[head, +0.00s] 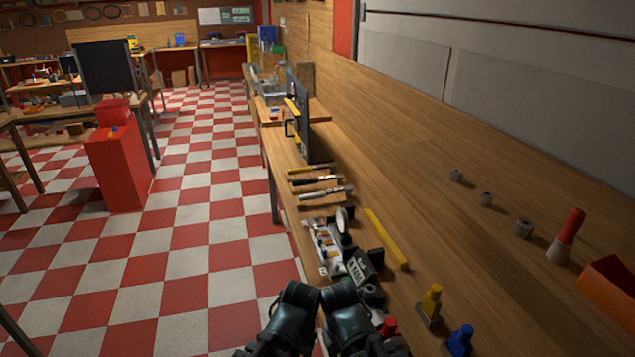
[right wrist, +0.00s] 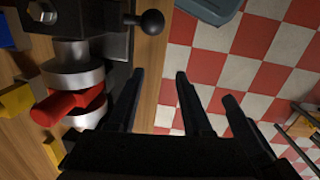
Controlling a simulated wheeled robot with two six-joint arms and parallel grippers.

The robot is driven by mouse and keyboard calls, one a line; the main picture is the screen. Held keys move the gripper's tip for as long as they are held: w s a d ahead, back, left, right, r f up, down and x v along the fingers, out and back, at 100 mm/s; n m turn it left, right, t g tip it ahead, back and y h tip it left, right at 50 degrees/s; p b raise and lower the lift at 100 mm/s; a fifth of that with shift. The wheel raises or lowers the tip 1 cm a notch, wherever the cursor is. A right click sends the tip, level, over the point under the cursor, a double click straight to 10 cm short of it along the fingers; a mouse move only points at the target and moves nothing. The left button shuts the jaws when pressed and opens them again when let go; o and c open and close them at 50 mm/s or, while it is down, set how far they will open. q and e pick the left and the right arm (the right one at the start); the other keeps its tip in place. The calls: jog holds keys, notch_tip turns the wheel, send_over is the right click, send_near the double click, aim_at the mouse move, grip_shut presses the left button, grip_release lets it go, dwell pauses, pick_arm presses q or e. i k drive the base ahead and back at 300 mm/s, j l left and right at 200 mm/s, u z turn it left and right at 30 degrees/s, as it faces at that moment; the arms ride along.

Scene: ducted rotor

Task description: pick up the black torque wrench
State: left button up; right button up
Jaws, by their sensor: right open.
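Several long tools lie side by side across the wooden bench, left of its middle, in the head view. One is dark and slim with a pale end and looks like the black torque wrench (head: 316,180); it is too small to be sure. A silver bar-like tool (head: 326,193) lies just nearer. My left gripper (head: 293,306) is at the bottom centre, dark, its fingers not clear. My right gripper (right wrist: 160,85) shows in the right wrist view, open, with nothing between its fingers. Both are well on the near side of the wrench, apart from it.
A black upright panel (head: 303,115) stands beyond the tools. A yellow bar (head: 387,238) and a cluttered tray (head: 326,248) lie nearer. A red-handled metal fixture (right wrist: 65,105) is close left of my right fingers. Checkered floor lies open left of the bench.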

aim_at(340, 177)
jog(key=i+j, duration=2.65)
jog(key=i+j+z, duration=0.15)
jog(key=i+j, duration=0.4)
jog(key=z, duration=2.25)
